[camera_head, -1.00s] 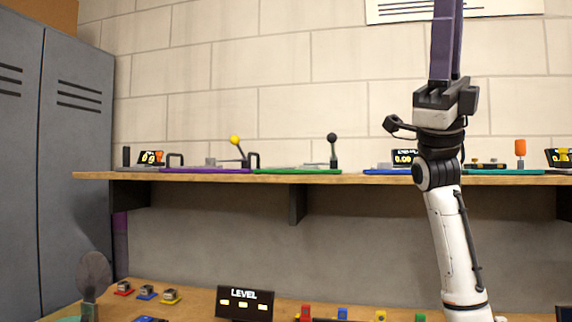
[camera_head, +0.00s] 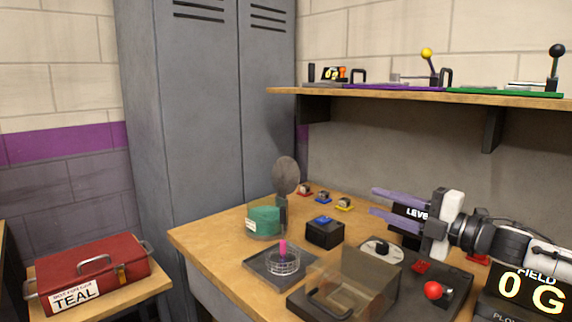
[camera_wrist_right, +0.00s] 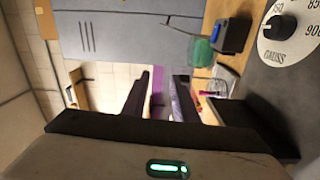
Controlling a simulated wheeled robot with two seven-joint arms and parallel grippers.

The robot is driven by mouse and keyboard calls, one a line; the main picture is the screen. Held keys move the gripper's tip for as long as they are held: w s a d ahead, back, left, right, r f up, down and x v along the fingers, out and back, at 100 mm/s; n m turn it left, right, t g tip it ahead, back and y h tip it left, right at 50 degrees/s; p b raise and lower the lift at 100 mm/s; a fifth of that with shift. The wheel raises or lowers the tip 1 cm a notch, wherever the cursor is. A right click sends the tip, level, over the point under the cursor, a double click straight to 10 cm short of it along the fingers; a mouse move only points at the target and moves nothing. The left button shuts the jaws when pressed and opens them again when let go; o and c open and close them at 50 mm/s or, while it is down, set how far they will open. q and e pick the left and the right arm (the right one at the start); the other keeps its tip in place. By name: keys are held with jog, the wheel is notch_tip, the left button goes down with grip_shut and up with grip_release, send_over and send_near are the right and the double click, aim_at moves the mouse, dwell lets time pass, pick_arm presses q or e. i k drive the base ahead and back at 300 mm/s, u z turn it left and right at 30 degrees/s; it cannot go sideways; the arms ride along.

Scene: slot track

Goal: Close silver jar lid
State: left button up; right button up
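A round grey lid (camera_head: 285,175) stands upright, open, at the back of a clear jar (camera_head: 251,229) with teal contents on the workbench. A dark upright post (camera_head: 281,211) is below the lid. The jar's teal contents also show in the right wrist view (camera_wrist_right: 202,52), near the top. My right gripper (camera_head: 373,201) is open and empty, its two purple fingers pointing left. It is to the right of the jar and lid, apart from them. Its fingers also show in the right wrist view (camera_wrist_right: 160,85) with nothing held between them. My left gripper is not in view.
On the bench (camera_head: 215,232) are a black box with a blue top (camera_head: 324,233), a mesh cup with a pink rod (camera_head: 283,260), a clear cover (camera_head: 352,280) and a red knob (camera_head: 433,290). A shelf (camera_head: 400,93) hangs above. A red toolbox (camera_head: 95,268) is at left.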

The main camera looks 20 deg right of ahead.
aim_at(285, 173)
jog(key=i, duration=1)
